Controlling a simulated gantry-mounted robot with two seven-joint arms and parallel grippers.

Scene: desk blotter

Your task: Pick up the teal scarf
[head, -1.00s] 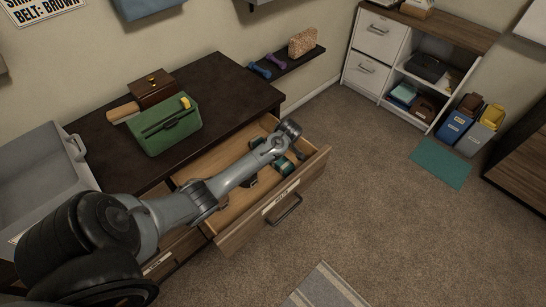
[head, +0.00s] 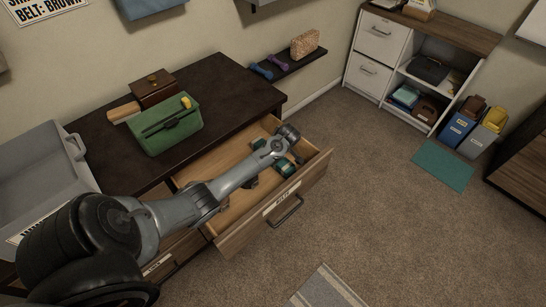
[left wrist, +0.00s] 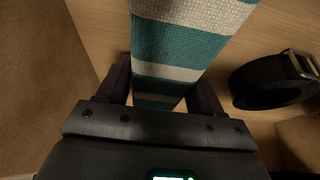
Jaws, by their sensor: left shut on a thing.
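The teal scarf (left wrist: 190,45) has white stripes and lies in the open desk drawer (head: 232,200). In the left wrist view it runs up from between my left gripper's dark fingers, which are shut on it. In the head view a teal patch of the scarf (head: 286,167) shows beside the end of my left arm, in the right part of the drawer. My left gripper (left wrist: 160,88) is down inside the drawer, and my wrist hides part of it from the head view. My right gripper is not in view.
A black rolled belt (left wrist: 265,82) with a metal buckle lies on the drawer floor, right of the scarf in the left wrist view. The drawer's front panel (head: 255,222) stands close by. A green box (head: 167,127) and a brown box (head: 152,88) sit on the desk above.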

